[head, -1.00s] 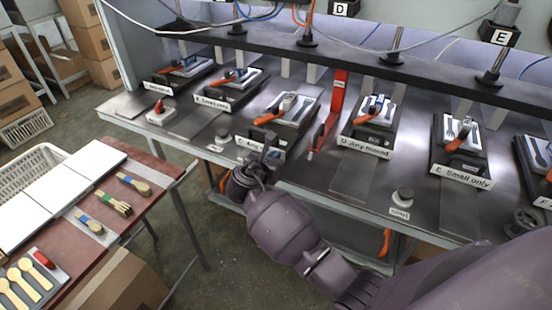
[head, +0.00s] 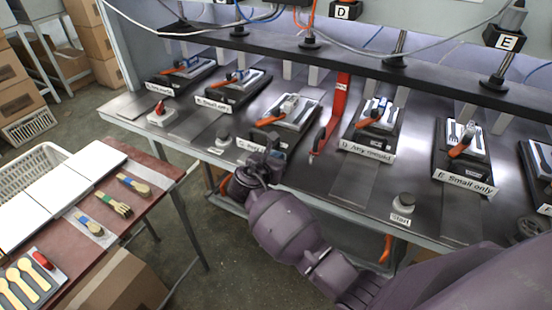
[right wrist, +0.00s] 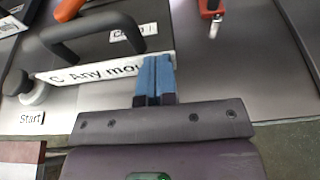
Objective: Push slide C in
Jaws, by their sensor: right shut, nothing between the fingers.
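Slide C (head: 293,112) is a dark plate with a metal mould and an orange-handled clamp on the bench. Its front carries a white "C Any mould" label (right wrist: 100,70) and a black pull handle (right wrist: 92,38). My right gripper (right wrist: 155,80) is shut and empty, its blue fingertips at the right part of the label and hiding some letters. I cannot tell whether they touch the slide. In the head view my right wrist hides the right part of the label. My left gripper is not in view.
A Start button (head: 223,136) stands left of slide C. A red lever (head: 330,115) stands to its right, before slide D (head: 372,122). Slide E (head: 462,150) is farther right. A red-brown table (head: 150,165) with wooden cutlery stands at the left.

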